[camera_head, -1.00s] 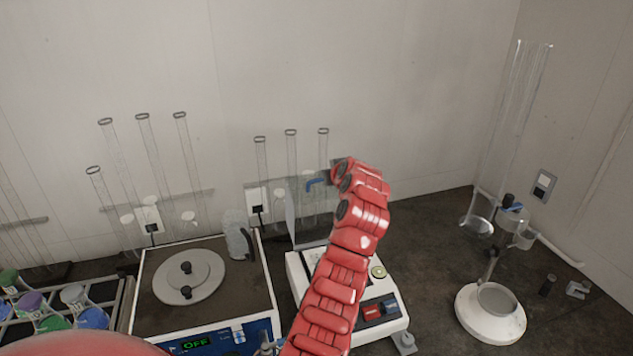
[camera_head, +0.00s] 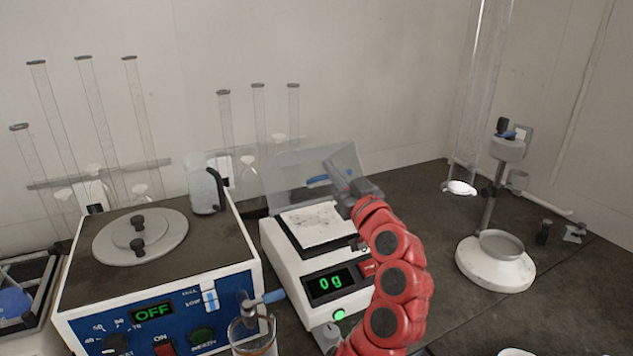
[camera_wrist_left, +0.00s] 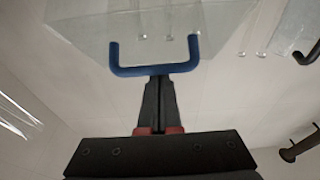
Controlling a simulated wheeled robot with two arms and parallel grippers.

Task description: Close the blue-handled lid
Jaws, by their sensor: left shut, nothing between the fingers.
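The clear lid (camera_head: 290,172) of the white balance (camera_head: 285,255) stands raised and tilted at the back of the weighing pan (camera_head: 318,226). In the left wrist view, the U-shaped blue handle (camera_wrist_left: 153,71) lies across the tips of my left gripper (camera_wrist_left: 160,80). The fingers are shut together and empty; I cannot tell whether they touch the handle. The balance display reads 0 g. My right gripper is not in view.
A clear jug (camera_head: 205,185) stands behind. Tall glass tubes line the wall. A white-based stand (camera_head: 495,265) is at right. Dark bench is clear between balance and stand.

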